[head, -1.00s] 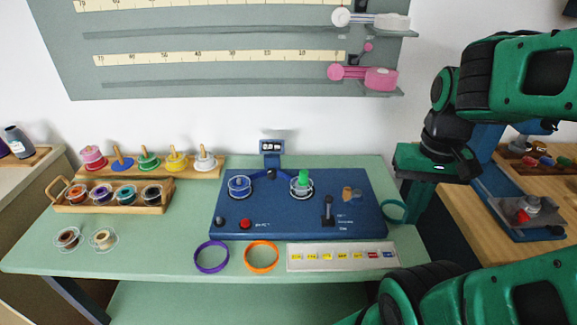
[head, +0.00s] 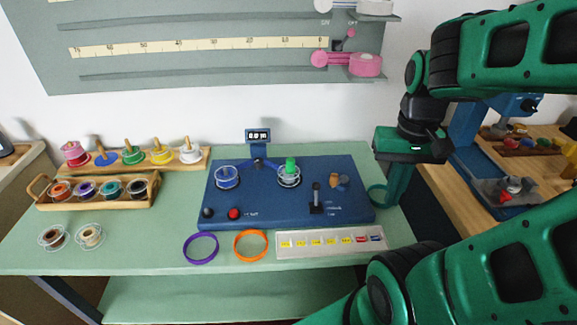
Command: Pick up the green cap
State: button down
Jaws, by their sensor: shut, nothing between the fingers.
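The green cap (head: 291,164) looks like a small upright green cylinder on the right-hand clear spool of the blue winding machine (head: 260,210). Whether the fingertips touch the counter cannot be told.
Purple (head: 200,247) and orange (head: 250,245) rings and a label strip (head: 330,243) lie in front. Spool racks (head: 97,190) stand left.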

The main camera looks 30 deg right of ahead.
jog(key=c, duration=2.1)
grip_release()
jog(key=shift+s+r, duration=0.15)
jog(key=shift+s, duration=0.1)
jog(key=o, duration=0.5)
jog(key=shift+r+n, duration=0.3)
jog(key=shift+o, duration=1)
jog(key=w+a+r+n, duration=0.2)
jog(key=w+r+n, duration=0.1)
jog(key=w+n, duration=0.8)
jog(key=shift+w+h, duration=0.4)
jog(key=shift+w, duration=0.65)
jog(key=w+a+n, duration=0.3)
jog(key=w+n, duration=0.1)
jog(key=w+a+n, duration=0.3)
jog(key=w+n, duration=0.1)
jog(key=w, duration=0.1)
jog(key=w+a+n, duration=0.4)
jog(key=w, duration=0.1)
jog(key=shift+n+h, duration=0.4)
send_over(290, 159)
jog(key=f, duration=0.5)
jog(key=shift+w+a, duration=0.1)
jog(key=shift+w, duration=0.1)
jog(key=shift+s+f, duration=0.15)
jog(key=shift+f, duration=1.15)
jog(key=shift+s+f, duration=0.1)
jog(key=shift+f, duration=1.2)
